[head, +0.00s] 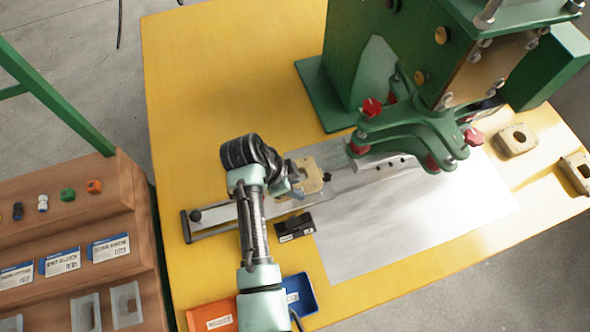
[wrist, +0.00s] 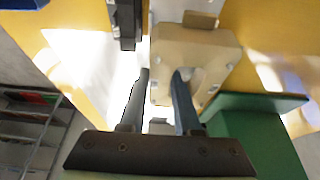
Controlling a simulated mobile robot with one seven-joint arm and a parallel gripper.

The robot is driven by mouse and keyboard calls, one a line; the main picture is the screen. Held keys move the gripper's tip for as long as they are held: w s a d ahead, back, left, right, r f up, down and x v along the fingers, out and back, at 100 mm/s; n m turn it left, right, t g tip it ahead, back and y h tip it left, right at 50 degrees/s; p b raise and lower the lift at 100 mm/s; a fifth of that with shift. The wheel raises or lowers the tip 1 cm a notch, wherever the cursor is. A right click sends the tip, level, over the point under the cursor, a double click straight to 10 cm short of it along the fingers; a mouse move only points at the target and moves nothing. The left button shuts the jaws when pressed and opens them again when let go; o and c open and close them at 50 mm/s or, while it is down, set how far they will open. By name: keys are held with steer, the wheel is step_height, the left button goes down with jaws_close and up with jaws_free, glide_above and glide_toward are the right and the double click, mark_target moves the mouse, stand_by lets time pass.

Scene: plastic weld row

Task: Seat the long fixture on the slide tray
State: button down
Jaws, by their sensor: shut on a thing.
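The held fixture is a beige block with an opening (head: 309,176). It also shows in the wrist view (wrist: 205,50). My gripper (head: 291,180) is shut on its near wall: in the wrist view (wrist: 160,85) the left finger is outside the wall and the right finger is in the opening. The slide tray (head: 214,214) is a long metal track running from the left of the yellow table toward the green press. The fixture is over or beside this track; I cannot tell whether it touches it. My arm covers part of the track.
A green press (head: 420,130) with red-tipped clamps stands right of the fixture. Two other beige fixtures (head: 516,139) (head: 576,172) sit at the right table edge. A black block (head: 294,228) lies beside the track.

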steer(key=shift+s+f+b, duration=0.2)
steer(key=shift+f+b, duration=0.6)
steer(key=shift+w+f+b, duration=0.1)
steer(key=shift+f+b, duration=1.3)
steer(key=shift+f, duration=0.3)
steer(key=shift+f, duration=0.5)
stand_by(0.3)
steer(key=c, duration=0.5)
jaws_free()
steer(key=c, duration=0.5)
